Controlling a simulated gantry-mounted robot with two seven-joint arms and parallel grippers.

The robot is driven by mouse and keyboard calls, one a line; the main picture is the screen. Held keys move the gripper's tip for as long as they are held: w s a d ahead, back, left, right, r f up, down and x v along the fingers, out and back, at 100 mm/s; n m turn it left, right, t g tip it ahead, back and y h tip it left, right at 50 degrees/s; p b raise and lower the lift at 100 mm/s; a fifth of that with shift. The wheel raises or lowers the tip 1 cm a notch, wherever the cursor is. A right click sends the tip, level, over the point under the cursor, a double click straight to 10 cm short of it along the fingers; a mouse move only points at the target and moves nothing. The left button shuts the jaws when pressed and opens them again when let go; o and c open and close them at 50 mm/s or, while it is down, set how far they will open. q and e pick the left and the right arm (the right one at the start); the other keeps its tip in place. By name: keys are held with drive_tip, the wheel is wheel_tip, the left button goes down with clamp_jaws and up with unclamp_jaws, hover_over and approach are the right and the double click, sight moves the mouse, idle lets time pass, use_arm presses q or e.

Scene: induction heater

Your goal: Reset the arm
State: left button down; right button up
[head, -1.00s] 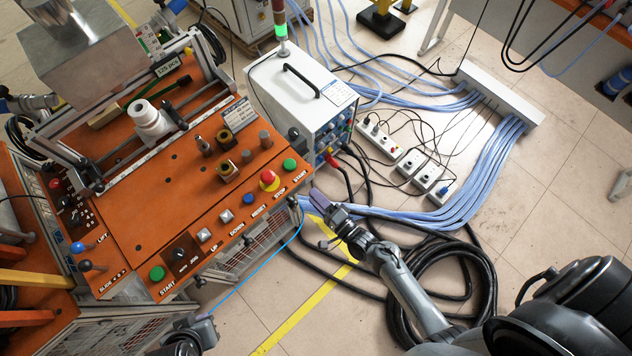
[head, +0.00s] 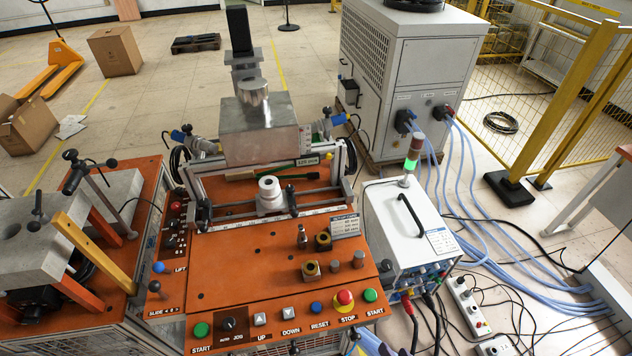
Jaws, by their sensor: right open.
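The orange control panel (head: 230,325) spans the front of the machine in the head view. Its blue RESET button (head: 316,308) sits between the DOWN button (head: 288,313) and the red STOP button (head: 344,298). My right gripper (head: 354,338) shows only as a small part at the bottom edge, below the panel's front edge near STOP. It is open, and nothing shows between its fingers. The rest of my right arm is out of the picture. My left gripper is not in view.
A white power unit (head: 400,235) with a green-lit lamp (head: 410,163) stands right of the panel. Blue hoses and power strips (head: 465,305) lie on the floor there. A grey clamp fixture (head: 85,220) stands at left. Open floor lies behind the machine.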

drive_tip(key=s+d+r+n+g+h, duration=0.2)
drive_tip(key=s+d+r+n+g, duration=0.15)
drive_tip(key=s+n+g, duration=0.55)
wheel_tip(320, 180, up, 28)
drive_tip(key=s+m+t+p, duration=0.1)
drive_tip(key=m+t+p, duration=0.1)
drive_tip(key=p, duration=2.6)
drive_tip(key=shift+s+a+r+m, duration=0.15)
drive_tip(key=shift+a+r+m, duration=0.05)
drive_tip(key=shift+m, duration=0.3)
wheel_tip(320, 180, down, 75)
drive_tip(key=b, duration=7.4)
drive_tip(key=shift+b, duration=0.35)
